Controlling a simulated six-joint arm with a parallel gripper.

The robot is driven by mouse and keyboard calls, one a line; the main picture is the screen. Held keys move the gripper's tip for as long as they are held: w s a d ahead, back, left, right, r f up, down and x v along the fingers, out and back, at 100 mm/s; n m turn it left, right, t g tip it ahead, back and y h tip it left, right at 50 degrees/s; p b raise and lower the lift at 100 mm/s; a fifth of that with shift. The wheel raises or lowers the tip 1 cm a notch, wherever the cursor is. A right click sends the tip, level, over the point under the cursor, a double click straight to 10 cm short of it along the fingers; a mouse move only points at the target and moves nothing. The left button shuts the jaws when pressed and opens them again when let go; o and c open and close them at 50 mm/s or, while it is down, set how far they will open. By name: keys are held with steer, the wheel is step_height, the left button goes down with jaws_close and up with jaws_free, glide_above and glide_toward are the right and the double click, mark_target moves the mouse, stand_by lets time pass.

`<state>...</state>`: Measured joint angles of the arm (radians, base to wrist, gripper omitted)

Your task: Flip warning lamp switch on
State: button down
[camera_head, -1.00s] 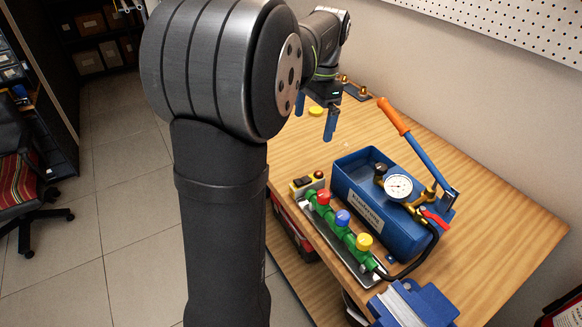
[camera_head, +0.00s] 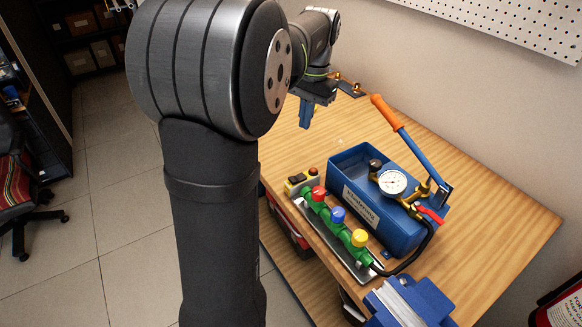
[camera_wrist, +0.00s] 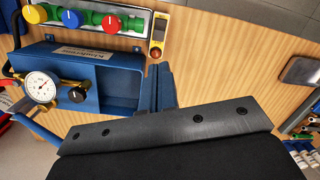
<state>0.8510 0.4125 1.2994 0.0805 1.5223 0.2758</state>
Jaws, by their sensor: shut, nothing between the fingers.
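The warning lamp switch is a small yellow box (camera_head: 301,181) with a black rocker (camera_head: 295,179) and a red lamp (camera_head: 313,171). It sits at the left edge of the wooden bench, just beyond the green valve row. In the wrist view the box (camera_wrist: 158,35) is at the top centre, its lamp end closest to my fingertips. I cannot tell the rocker's position. My gripper (camera_head: 307,126) has its blue fingers together, empty and pointing down, above the bench behind the box. The fingers also show in the wrist view (camera_wrist: 159,70), apart from the box.
A blue test pump (camera_head: 398,230) with a gauge (camera_head: 392,183) and an orange-handled lever (camera_head: 385,112) stands right of the switch. A valve manifold (camera_head: 338,222) lines the near edge. A blue vise-like block (camera_head: 430,299) is in front. The bench's right side is clear.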

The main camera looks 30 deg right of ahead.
mark_target(293, 180)
steer(key=n, duration=0.4)
steer(key=a+f+n, duration=0.1)
steer(key=n, duration=0.3)
steer(key=f+n, duration=0.1)
steer(key=n, duration=0.4)
steer(key=shift+s+a, duration=0.1)
steer(key=shift+a, duration=0.15)
steer(key=f, duration=0.4)
steer(key=a+f, duration=0.1)
steer(key=f, duration=0.8)
steer(key=shift+a+f, duration=0.35)
steer(key=shift+f, duration=0.05)
steer(key=shift+a+f, duration=0.15)
steer(key=shift+f, duration=0.1)
steer(key=shift+d+r, duration=0.25)
steer(key=shift+d, duration=0.55)
